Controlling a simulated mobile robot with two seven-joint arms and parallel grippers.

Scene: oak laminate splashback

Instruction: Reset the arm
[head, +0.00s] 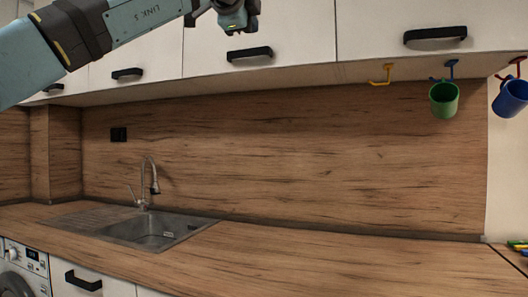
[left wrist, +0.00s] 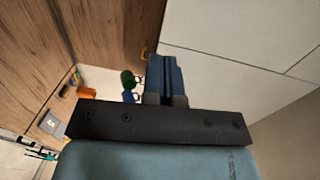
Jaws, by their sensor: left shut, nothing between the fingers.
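My left arm (head: 150,20) comes in from the upper left of the head view, in front of the wall cabinets. Its far end (head: 238,14) is cut off by the top edge there. In the left wrist view my left gripper (left wrist: 165,66) shows its blue fingers together, with nothing between them. It appears clear of the cabinets. My right gripper is in neither view.
A green mug (head: 444,99) and a blue mug (head: 511,98) hang under the cabinets at the right, beside an empty yellow hook (head: 381,76). A sink (head: 150,230) with a tap (head: 150,180) is set in the counter (head: 300,262), whose middle is clear.

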